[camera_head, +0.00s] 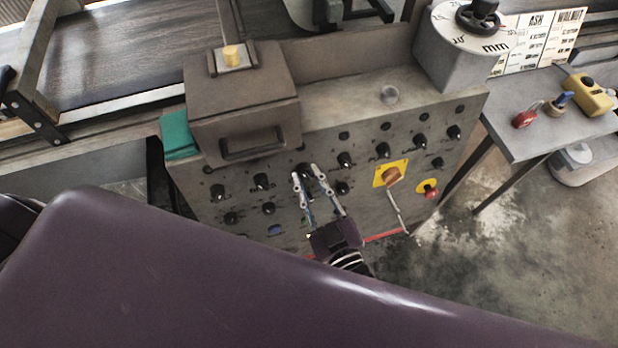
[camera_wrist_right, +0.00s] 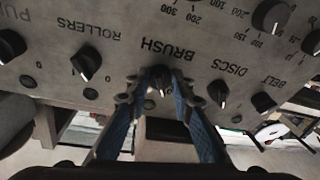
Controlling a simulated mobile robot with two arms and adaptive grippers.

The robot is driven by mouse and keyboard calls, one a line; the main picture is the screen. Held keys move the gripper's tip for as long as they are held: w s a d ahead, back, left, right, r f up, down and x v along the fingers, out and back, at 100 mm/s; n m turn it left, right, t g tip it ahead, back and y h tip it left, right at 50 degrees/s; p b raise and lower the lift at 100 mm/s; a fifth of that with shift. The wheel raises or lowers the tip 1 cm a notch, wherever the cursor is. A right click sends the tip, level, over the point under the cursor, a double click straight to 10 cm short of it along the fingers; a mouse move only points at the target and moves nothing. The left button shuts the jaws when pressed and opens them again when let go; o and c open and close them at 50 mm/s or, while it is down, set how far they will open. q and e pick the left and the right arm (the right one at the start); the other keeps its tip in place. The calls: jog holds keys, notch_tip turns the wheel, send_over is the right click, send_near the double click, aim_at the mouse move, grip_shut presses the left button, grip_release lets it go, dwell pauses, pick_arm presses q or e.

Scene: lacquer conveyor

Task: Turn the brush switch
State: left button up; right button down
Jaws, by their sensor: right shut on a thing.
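The brush switch (camera_wrist_right: 161,80) is a small dark knob beside the printed word BRUSH on the grey control panel (camera_head: 232,200). That lettering appears upside down in the right wrist view. My right gripper (camera_head: 308,170) reaches up to the panel's upper row of knobs. In the right wrist view its fingertips (camera_wrist_right: 158,92) are on both sides of the brush switch, shut on it. The fingers partly cover the knob, and I cannot read its exact setting. My left gripper is not in view.
The DISCS knob (camera_wrist_right: 218,92) and ROLLERS knob (camera_wrist_right: 84,64) flank the brush switch closely. A yellow-backed rotary switch (camera_head: 391,174) and a red stop button (camera_head: 430,189) sit at the panel's right. A side table (camera_head: 535,143) holds small items.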

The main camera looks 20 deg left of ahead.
jog(key=m+h+p, duration=0.1)
jog(key=m, duration=0.3)
jog(key=m+t+h+p, duration=0.1)
jog(key=m, duration=0.3)
jog(key=m+t, duration=0.1)
jog(key=m, duration=0.4)
jog(key=shift+s+a+h+p, duration=0.25)
jog(key=shift+a+h+p, duration=0.05)
jog(key=shift+h+p, duration=0.1)
jog(key=shift+m, duration=0.3)
jog(key=c, duration=1.7)
grip_release()
jog(key=v, duration=1.2)
